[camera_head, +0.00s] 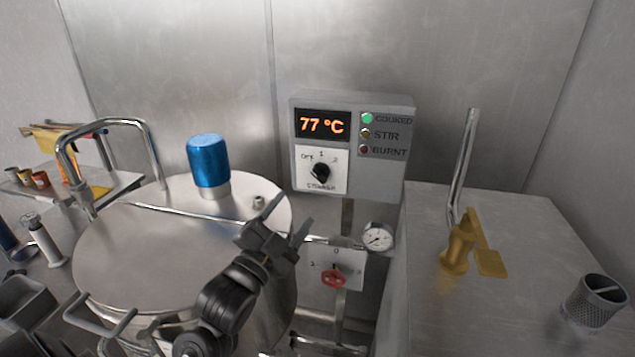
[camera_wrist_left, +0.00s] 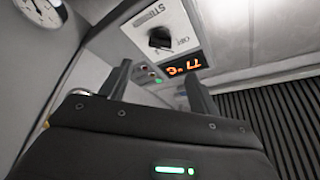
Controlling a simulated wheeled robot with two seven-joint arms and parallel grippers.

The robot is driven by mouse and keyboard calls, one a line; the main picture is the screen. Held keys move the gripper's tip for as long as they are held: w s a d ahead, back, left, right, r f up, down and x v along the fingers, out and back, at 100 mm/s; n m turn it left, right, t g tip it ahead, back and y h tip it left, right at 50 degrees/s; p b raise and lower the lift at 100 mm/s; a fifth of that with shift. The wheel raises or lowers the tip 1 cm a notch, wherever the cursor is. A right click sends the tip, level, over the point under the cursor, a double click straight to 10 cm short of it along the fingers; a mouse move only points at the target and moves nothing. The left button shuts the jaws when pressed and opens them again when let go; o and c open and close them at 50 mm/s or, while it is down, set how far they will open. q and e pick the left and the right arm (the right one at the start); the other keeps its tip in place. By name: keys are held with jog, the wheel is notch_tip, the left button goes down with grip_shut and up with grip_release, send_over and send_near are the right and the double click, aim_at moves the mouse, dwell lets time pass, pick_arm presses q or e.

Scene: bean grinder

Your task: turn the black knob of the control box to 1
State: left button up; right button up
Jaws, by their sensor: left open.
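The grey control box (camera_head: 384,176) is on the back wall, its display reading 77 °C and its green COOKED light lit. Its black knob (camera_head: 321,172) sits on a white plate marked OFF, 1 and 2. The knob seems to point up-left, towards OFF, but its exact setting is hard to tell. My left gripper (camera_head: 289,215) is open and empty, below and left of the knob and apart from it. In the left wrist view the knob (camera_wrist_left: 159,38) shows beyond the open fingers (camera_wrist_left: 158,82). My right gripper is out of view.
A steel kettle lid (camera_head: 150,245) with a blue cap (camera_head: 208,162) lies to the left. Below the box are a pressure gauge (camera_head: 378,237) and a red valve knob (camera_head: 333,276).

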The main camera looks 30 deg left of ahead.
aim_at(318, 177)
pick_arm(q)
jog(key=p+x, duration=0.3)
jog(key=x, duration=0.7)
jog(key=shift+w, duration=0.4)
jog(key=c, duration=1)
